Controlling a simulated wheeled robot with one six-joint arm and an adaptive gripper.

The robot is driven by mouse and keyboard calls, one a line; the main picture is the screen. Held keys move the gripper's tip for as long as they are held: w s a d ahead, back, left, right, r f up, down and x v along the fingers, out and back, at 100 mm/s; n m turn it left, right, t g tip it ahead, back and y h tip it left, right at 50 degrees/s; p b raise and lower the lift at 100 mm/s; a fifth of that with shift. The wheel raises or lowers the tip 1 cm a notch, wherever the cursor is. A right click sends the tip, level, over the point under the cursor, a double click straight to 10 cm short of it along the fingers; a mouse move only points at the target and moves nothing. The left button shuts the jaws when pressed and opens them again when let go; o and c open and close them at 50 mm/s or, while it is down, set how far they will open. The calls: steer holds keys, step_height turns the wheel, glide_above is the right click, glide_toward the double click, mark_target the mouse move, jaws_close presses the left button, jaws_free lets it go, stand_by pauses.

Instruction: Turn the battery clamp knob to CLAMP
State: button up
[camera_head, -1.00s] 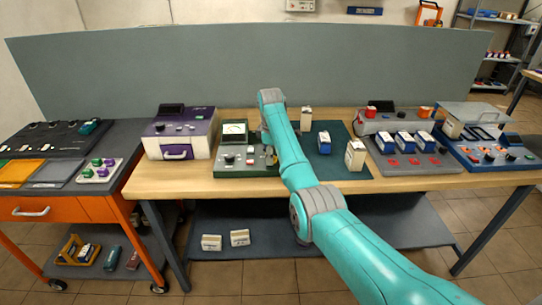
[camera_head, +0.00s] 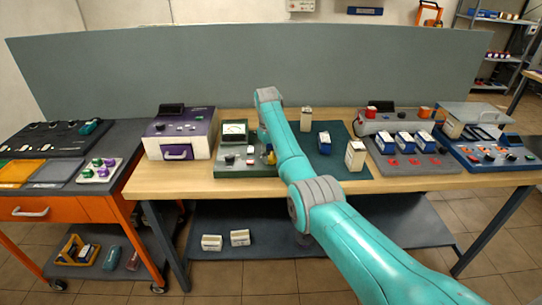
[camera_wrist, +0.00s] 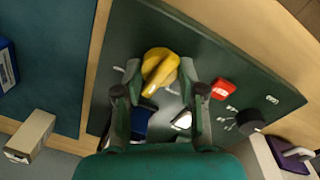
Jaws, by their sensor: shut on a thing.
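A yellow knob (camera_wrist: 160,70) stands on the green tester panel (camera_wrist: 209,60) in the wrist view. It also shows as a small yellow spot beside my arm in the head view (camera_head: 270,155). My gripper (camera_wrist: 160,76) is at the knob, one finger on each side, shut on it. The knob's handle lies slanted in the wrist view. Any label by it is too small or hidden to read. A dark blue block (camera_wrist: 141,122) and a white part (camera_wrist: 182,120) show between my fingers, below the knob. In the head view my arm hides most of the gripper.
A red button (camera_wrist: 223,89) and a black knob (camera_wrist: 250,121) sit right of my gripper on the same panel. A purple-topped unit (camera_head: 181,133) stands left of it. A pale battery (camera_head: 355,155) and a blue one (camera_head: 324,142) stand on the dark mat to the right.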

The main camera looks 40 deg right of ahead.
mark_target(269, 157)
steer(key=m, duration=0.4)
steer(key=shift+m, duration=0.3)
steer(key=shift+m+g, duration=0.3)
steer(key=shift+m, duration=1.3)
steer(key=o, duration=1.1)
steer(key=shift+o, duration=0.2)
step_height(269, 157, up, 12)
steer(key=shift+w+a, duration=0.25)
steer(key=shift+w, duration=0.1)
